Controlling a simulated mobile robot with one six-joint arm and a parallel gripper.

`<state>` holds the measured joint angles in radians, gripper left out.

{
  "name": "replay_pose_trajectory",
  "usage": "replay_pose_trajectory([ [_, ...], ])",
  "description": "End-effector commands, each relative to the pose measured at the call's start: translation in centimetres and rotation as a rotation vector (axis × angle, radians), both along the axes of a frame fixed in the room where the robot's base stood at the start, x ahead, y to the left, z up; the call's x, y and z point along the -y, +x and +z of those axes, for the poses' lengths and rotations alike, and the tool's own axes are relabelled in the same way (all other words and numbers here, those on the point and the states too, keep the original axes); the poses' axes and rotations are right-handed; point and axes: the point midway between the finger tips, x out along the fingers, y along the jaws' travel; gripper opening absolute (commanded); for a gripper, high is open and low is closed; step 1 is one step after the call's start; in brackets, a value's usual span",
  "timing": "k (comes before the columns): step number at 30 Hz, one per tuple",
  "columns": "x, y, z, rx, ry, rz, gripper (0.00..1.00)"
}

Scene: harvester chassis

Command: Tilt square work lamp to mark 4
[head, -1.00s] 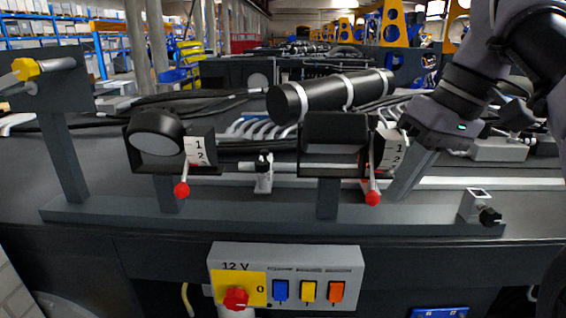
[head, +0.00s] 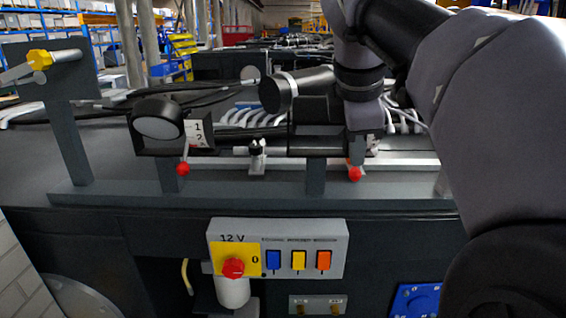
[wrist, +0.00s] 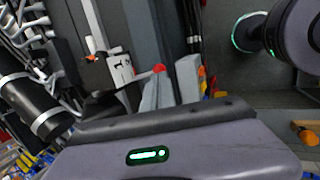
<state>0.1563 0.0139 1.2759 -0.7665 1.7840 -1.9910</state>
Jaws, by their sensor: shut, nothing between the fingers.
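The square work lamp (head: 312,140) is a dark box on a post right of centre. My arm and gripper hide its right side. Its lever ends in a red knob (head: 355,174), which also shows in the wrist view (wrist: 159,68). The lamp's white scale plate (wrist: 120,70) shows beside the knob, its marks too small to read. My gripper (head: 356,158) is shut and empty, pointing down at the lever, just above the knob in the head view. Its grey fingers (wrist: 172,82) show close to the knob in the wrist view. I cannot tell whether they touch it.
A round lamp (head: 158,120) with its own scale and red-knobbed lever (head: 183,168) stands to the left. A black cylinder (head: 290,90) lies behind the square lamp. Below is a 12 V switch panel (head: 277,248). A yellow-ended handle (head: 40,57) is far left.

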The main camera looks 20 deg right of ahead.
Motion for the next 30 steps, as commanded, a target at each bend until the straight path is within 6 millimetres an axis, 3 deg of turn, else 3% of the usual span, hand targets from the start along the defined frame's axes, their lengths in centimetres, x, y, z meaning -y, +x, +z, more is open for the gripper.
replay_pose_trajectory([
  [6,0.6,0.7,-2.1,-0.001,0.001,-0.001,0.0],
  [16,0.6,0.8,-2.2,0.0,0.0,-0.001,0.0],
  [21,0.9,1.3,-3.7,0.053,-0.014,-0.002,0.0],
  [30,0.9,1.4,-3.3,0.059,-0.016,-0.002,0.0],
])
